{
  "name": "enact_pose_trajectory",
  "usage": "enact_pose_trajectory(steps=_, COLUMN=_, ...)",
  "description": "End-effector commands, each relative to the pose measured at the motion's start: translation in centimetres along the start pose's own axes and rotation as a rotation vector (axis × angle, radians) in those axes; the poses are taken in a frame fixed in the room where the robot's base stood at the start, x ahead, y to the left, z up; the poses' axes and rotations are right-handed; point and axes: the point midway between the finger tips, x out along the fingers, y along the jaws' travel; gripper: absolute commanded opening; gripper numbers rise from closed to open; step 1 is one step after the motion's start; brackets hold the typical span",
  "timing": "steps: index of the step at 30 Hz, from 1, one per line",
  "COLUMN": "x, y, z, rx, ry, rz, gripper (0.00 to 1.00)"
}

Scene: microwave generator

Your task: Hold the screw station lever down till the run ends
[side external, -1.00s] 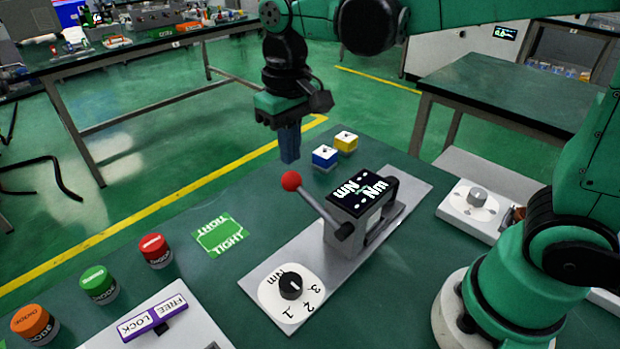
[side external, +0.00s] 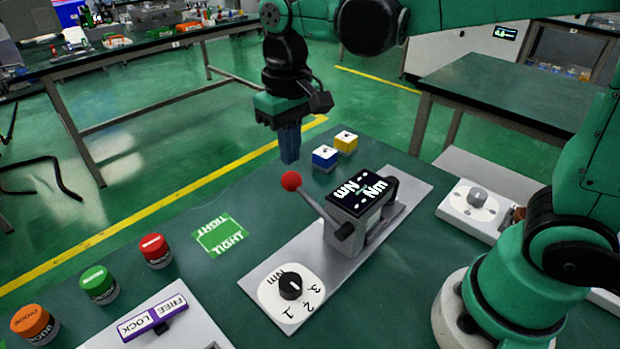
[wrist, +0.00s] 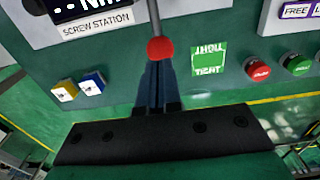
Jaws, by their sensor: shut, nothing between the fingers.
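The screw station (side external: 360,225) is a grey block with a black "Nm" display on a pale base plate. Its lever (side external: 318,209) slants up to the left and ends in a red ball knob (side external: 291,181). My gripper (side external: 289,160) is shut and empty, pointing down just above and behind the knob in the side view. In the wrist view my gripper's fingers (wrist: 155,75) reach toward the red knob (wrist: 160,48), which overlaps their tips. I cannot tell whether they touch.
A dial plate (side external: 291,297) sits at the base plate's front end. A green TIGHT card (side external: 220,236) lies left of the station. A blue cube (side external: 325,157) and a yellow cube (side external: 346,141) stand behind it. Red (side external: 155,251), green (side external: 99,284) and orange (side external: 35,324) buttons stand front left.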

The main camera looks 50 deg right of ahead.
Motion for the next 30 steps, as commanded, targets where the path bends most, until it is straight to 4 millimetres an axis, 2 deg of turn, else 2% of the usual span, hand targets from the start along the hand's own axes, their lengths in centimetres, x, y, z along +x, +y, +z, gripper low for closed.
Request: enact_pose_trajectory(steps=30, x=3.0, y=0.0, z=0.0, rx=0.000, ry=-0.001, rz=0.000, gripper=0.00)
